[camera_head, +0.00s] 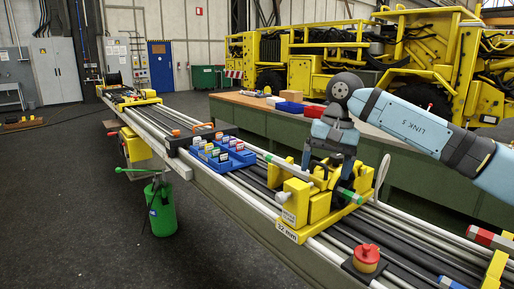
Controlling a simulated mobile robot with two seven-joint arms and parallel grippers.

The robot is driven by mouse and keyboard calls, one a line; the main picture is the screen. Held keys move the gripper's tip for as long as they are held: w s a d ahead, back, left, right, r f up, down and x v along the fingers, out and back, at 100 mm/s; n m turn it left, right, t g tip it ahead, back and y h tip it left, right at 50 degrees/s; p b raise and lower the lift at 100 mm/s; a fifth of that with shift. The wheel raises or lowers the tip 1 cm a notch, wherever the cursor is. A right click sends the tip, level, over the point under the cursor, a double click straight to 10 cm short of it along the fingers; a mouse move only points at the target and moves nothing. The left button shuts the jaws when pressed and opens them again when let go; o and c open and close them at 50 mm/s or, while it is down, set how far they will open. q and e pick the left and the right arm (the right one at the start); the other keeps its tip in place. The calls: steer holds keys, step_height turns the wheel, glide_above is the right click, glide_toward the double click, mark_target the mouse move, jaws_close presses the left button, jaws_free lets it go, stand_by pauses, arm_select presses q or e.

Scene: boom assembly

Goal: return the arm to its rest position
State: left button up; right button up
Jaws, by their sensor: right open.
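My right arm (415,122) is light blue and comes in from the right, bent down at a dark wrist joint. My right gripper (329,166) points down over the yellow clamp block (310,205) marked "32 mm" on the long boom (225,180). Its jaws are open, around or just above the clamp's dark upper part; whether they touch it I cannot tell. A pipe with green bands (345,193) runs through the clamp beside the fingers. The gripper hides part of the clamp. My left gripper is not in view.
A blue tray of small labelled blocks (222,155) sits on the boom left of the clamp. A red-capped part (367,257) is in front. A green workbench (255,112) with red and blue boxes stands behind, and a green canister (162,212) at left. The left floor is mostly clear.

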steer(key=s+a+f+m+g+y, duration=0.1)
steer(key=s+a+f+m+y, duration=0.55)
steer(key=a+m+y, duration=0.3)
steer(key=s+a+f+m+y, duration=0.6)
steer(key=a+f+m+y, duration=0.2)
steer(key=m+y, duration=0.25)
steer(key=s+d+f+m+t+h, duration=0.1)
steer(key=d+f+m+t+h, duration=0.65)
steer(key=m, duration=0.95)
steer(key=s+d+f+m+t+h, duration=0.1)
steer(key=d+f+m+t+h, duration=0.3)
steer(key=f+m+t, duration=0.7)
steer(key=s+d+f+m+g+h, duration=0.3)
steer(key=s+d+f+m, duration=0.2)
steer(key=s+f+m, duration=0.4)
steer(key=s+d+f+m+g+h, duration=0.4)
steer(key=s+d+f+m, duration=0.15)
steer(key=s+m, duration=0.45)
arm_select(q)
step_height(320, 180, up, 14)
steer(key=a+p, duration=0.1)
steer(key=p, duration=1.7)
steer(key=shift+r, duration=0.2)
arm_select(e)
step_height(320, 180, up, 14)
steer(key=t, duration=0.1)
steer(key=shift+w+d+r, duration=0.15)
steer(key=shift+w+r, duration=0.1)
steer(key=shift+w, duration=0.2)
